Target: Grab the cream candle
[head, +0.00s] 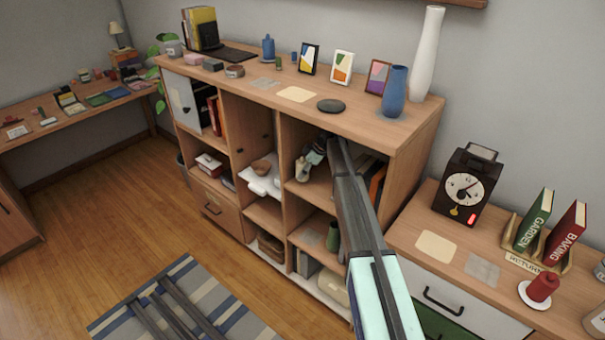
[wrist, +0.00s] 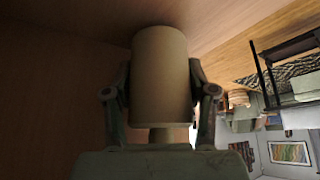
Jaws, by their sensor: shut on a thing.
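The cream candle (wrist: 160,80) is a plain pale cylinder that fills the middle of the wrist view. My gripper (wrist: 160,95) is shut on it, with one finger against each side. In the head view my gripper (head: 317,152) reaches into an upper compartment of the wooden shelf unit, and a small cream part of the candle (head: 302,170) shows at its tip. My arm hides part of that compartment. I cannot tell whether the candle touches the shelf board.
The shelf unit (head: 418,140) has upright dividers close to my arm. A blue vase (head: 395,92) and a white vase (head: 427,55) stand on its top. A red candle (head: 543,287) stands on the lower cabinet at right. Wooden floor (head: 120,215) is open at left.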

